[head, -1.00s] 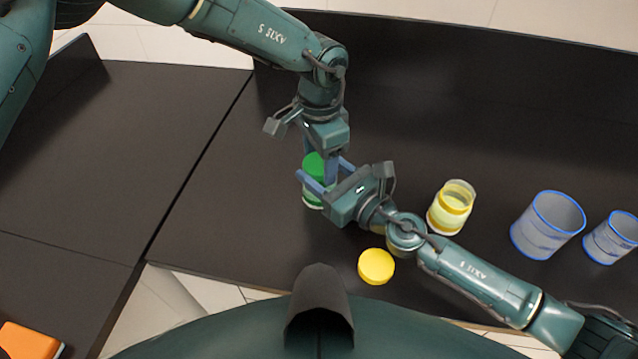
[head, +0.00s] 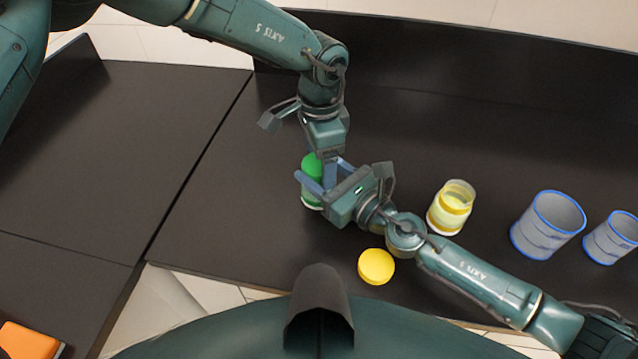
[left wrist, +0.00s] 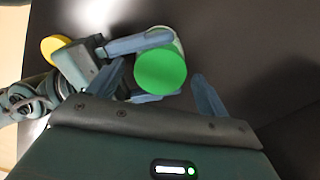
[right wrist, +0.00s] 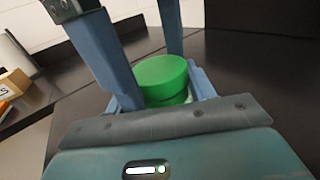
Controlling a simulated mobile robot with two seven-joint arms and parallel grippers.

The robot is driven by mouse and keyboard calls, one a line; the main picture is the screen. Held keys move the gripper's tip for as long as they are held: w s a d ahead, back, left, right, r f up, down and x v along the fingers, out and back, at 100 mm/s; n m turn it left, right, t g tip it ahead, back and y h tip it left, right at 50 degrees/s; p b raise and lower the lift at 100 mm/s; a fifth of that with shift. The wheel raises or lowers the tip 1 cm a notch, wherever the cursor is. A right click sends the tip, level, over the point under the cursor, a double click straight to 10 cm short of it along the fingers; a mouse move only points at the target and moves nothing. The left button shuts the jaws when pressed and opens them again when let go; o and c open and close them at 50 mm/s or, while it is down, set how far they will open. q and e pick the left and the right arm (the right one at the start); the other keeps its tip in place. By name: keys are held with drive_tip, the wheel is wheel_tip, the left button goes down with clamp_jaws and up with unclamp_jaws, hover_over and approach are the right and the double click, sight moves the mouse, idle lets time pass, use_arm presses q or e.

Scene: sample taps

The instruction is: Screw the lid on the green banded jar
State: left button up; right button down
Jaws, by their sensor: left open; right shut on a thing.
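The green lid (head: 312,166) is at the top of the green banded jar (head: 312,204), which stands on the dark table. My right gripper (head: 322,187) is shut around the jar's side. My left gripper (head: 325,170) is above, open, with its fingers pointing down on either side of the lid. In the left wrist view the lid (left wrist: 160,70) lies between the left fingers, with a clear gap to the right one. In the right wrist view the lid (right wrist: 162,72) looks level on the jar (right wrist: 168,98); I cannot tell how far it is screwed.
A yellow lid (head: 376,266) lies near the front edge. A yellow banded jar (head: 451,208) without a lid stands right of my right gripper. Two blue-rimmed containers (head: 547,226) (head: 610,238) stand further right. An orange object (head: 28,341) is at lower left.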

use_arm(q)
wheel_tip(320, 180, up, 4)
drive_tip(key=shift+r, duration=0.2)
use_arm(e)
drive_tip(key=shift+d, duration=0.1)
use_arm(q)
drive_tip(key=o, duration=0.5)
drive_tip(key=shift+c, duration=0.2)
wheel_tip(320, 180, up, 12)
idle(0.3)
